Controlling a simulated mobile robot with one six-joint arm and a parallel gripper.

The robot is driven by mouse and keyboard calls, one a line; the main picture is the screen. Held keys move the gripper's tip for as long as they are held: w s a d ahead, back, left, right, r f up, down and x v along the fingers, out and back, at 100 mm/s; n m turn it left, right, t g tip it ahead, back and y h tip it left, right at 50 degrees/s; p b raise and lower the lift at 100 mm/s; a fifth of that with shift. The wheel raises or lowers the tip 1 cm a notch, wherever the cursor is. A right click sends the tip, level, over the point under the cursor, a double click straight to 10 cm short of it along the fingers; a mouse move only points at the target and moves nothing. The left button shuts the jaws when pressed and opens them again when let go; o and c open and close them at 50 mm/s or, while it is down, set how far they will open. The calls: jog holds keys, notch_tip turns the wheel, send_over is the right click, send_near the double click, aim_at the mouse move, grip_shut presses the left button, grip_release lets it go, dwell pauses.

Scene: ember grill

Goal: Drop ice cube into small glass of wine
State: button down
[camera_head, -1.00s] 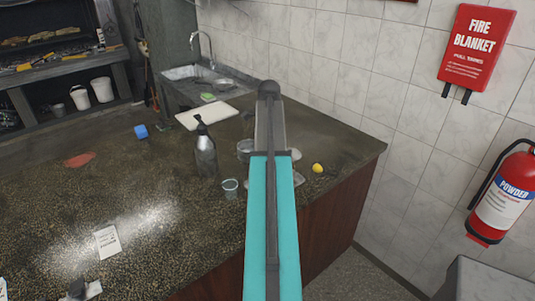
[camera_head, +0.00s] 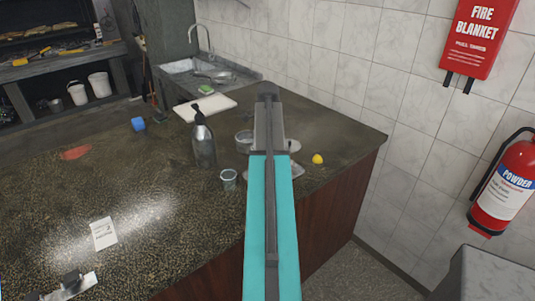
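A small clear cup or glass (camera_head: 228,179) stands on the dark speckled counter (camera_head: 180,255), just left of my teal arm. I cannot tell whether it holds wine. No ice cube can be made out. A small blue block (camera_head: 138,124) lies farther back on the left; I cannot tell what it is. My teal arm rises through the middle of the view and covers part of the counter behind it. My gripper is not visible.
A dark spray bottle (camera_head: 204,140) stands behind the cup. Metal bowls (camera_head: 244,142) and a yellow fruit (camera_head: 318,159) sit around my arm. A white board (camera_head: 205,108) lies near the sink (camera_head: 190,80). A white card (camera_head: 104,233) lies at front left.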

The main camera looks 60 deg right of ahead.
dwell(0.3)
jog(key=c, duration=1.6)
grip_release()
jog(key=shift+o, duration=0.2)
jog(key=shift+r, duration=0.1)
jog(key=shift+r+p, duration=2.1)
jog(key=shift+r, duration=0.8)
